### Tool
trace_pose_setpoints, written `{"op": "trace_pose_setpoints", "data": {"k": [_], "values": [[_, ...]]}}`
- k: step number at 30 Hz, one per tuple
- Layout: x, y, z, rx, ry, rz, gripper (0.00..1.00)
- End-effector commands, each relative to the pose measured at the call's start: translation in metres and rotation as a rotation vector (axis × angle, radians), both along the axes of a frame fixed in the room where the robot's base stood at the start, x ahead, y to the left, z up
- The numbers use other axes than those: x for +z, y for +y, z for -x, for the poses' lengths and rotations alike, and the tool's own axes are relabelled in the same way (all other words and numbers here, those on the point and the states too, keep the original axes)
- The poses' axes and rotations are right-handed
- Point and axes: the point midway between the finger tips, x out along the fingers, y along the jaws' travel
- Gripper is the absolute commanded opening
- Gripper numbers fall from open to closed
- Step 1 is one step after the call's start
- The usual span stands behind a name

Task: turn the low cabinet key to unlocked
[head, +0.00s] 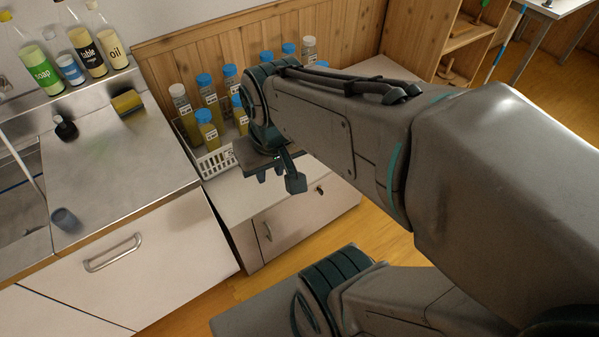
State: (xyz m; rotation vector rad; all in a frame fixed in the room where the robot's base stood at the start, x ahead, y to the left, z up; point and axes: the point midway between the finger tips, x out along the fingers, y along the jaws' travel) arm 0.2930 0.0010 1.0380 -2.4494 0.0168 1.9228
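The low cabinet (300,224) is white-fronted with a grey top and stands below the wooden panel. A small dark key or lock (320,189) shows near the top of its front, right of the upright handle (267,231). It is too small to tell which way it is turned. My gripper (281,180) hangs in front of the cabinet's top edge, to the left of the key and apart from it in the picture. One finger shows clearly; the other is hard to make out, so its opening is unclear. Nothing is seen held in it.
A white crate (217,162) and several blue-capped jars (207,132) stand on the cabinet top, partly behind my arm. A steel counter (125,170) with bottles, a sponge (127,103) and a cup (65,219) lies left. Wooden floor (345,226) shows right of the cabinet.

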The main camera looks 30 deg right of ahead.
Motion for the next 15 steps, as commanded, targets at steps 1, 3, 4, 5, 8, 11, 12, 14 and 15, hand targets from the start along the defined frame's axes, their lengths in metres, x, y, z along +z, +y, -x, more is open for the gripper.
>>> {"op": "trace_pose_setpoints", "data": {"k": [1, 3, 4, 5, 8, 11, 12, 14, 15], "values": [[-0.013, -0.001, -0.001, -0.022, 0.023, -0.015, 0.23], [-0.032, -0.001, -0.004, -0.074, 0.070, -0.055, 0.23], [-0.043, -0.002, -0.005, -0.103, 0.096, -0.079, 0.23], [-0.055, -0.001, -0.007, -0.135, 0.123, -0.106, 0.23], [-0.097, -0.001, -0.014, -0.256, 0.226, -0.222, 0.23], [-0.138, -0.001, -0.025, -0.389, 0.323, -0.358, 0.23], [-0.153, -0.002, -0.030, -0.442, 0.355, -0.414, 0.23], [-0.176, -0.004, -0.038, -0.524, 0.403, -0.503, 0.23], [-0.191, -0.006, -0.044, -0.577, 0.431, -0.564, 0.23]]}}
